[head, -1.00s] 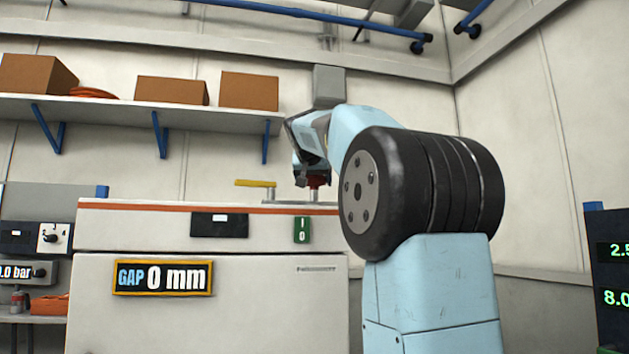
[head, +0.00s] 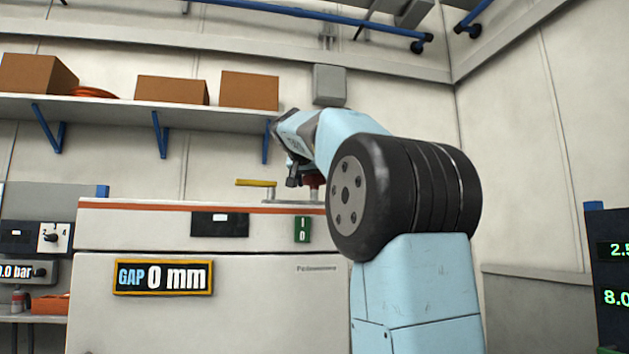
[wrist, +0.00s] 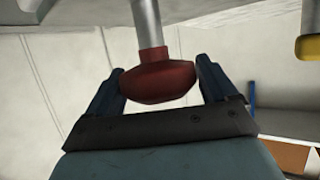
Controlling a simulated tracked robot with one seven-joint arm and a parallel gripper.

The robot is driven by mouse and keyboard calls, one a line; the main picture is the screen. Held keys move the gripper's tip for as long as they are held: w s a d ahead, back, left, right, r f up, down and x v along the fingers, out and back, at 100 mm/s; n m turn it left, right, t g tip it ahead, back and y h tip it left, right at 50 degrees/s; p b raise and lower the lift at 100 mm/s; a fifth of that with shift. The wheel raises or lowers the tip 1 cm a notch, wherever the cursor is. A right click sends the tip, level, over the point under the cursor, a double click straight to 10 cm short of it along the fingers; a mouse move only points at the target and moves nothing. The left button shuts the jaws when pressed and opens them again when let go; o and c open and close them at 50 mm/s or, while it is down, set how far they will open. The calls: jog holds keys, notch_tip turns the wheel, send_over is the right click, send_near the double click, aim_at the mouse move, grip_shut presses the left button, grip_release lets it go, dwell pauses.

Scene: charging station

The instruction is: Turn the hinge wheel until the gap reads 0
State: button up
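The gap display (head: 163,278) on the front of the white cabinet (head: 250,320) reads "GAP 0 mm" in the head view. A red knob (head: 314,181) on a metal post stands on the cabinet top, partly hidden by my arm. My gripper is open around the knob. In the head view my gripper (head: 294,178) is beside the knob, its fingers mostly hidden.
A shelf (head: 130,109) with cardboard boxes (head: 249,91) hangs behind. A dark panel with green numbers (head: 610,270) stands at the right edge. A dial box (head: 50,237) is at the left.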

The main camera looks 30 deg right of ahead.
jog(key=shift+o, duration=1.1)
jog(key=v, duration=1.3)
jog(key=shift+s+a, duration=0.25)
jog(key=shift+a, duration=0.05)
jog(key=s+a+f+n+g+y, duration=0.1)
jog(key=s+a+f+n+y, duration=0.2)
jog(key=s+f, duration=0.5)
jog(key=s+a+f+n+g+y, duration=0.1)
jog(key=s+a+f+n+y, duration=0.2)
jog(key=f, duration=2.2)
jog(key=s+a+f+n+g+y, duration=0.1)
jog(key=s+a+f+n+y, duration=0.2)
jog(key=s+f, duration=1.1)
notch_tip(320, 180, down, 3)
jog(key=a, duration=0.2)
jog(key=shift+a+g+y, duration=0.3)
jog(key=shift+a+g, duration=0.05)
jog(key=shift+g, duration=0.05)
